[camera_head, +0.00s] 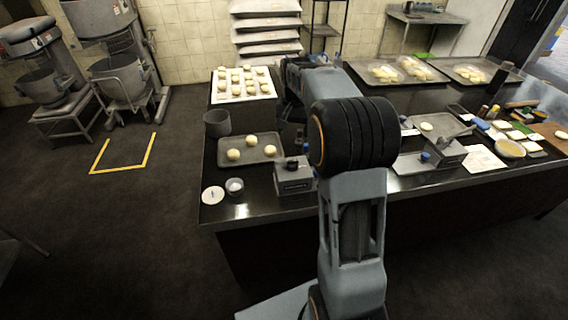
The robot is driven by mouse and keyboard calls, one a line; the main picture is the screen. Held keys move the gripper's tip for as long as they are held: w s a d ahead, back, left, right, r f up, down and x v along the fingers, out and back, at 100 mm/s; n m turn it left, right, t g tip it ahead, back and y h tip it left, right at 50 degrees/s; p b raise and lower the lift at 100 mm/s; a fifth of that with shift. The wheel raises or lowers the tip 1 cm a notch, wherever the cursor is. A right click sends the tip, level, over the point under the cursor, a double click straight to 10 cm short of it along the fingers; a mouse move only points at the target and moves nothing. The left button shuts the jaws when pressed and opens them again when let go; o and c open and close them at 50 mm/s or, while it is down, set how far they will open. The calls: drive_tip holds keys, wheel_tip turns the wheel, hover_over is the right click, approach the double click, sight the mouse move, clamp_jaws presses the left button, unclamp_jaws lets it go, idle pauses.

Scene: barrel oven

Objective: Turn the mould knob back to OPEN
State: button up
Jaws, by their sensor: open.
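A small grey box (294,181) stands near the front edge of the dark worktop, just left of my arm, with a dark knob-like part (292,165) on its top. I cannot tell which one carries the mould knob. The markings are too small to read, so the knob's setting does not show. My arm rises through the middle of the picture and bends over the worktop. My gripper is hidden behind the arm and does not show.
A tray with dough balls (263,140), a dark pot (216,123) and a small round cup (235,186) stand left of the grey box. A white sheet of dough pieces (262,96) lies behind. Trays, a bowl (509,149) and tools crowd the right side.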

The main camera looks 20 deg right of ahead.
sight(293, 162)
wheel_tip(293, 162, down, 14)
drive_tip(key=shift+r+p, duration=0.1)
drive_tip(key=shift+p, duration=0.25)
drive_tip(key=shift+c, duration=0.3)
drive_tip(key=c, duration=0.9)
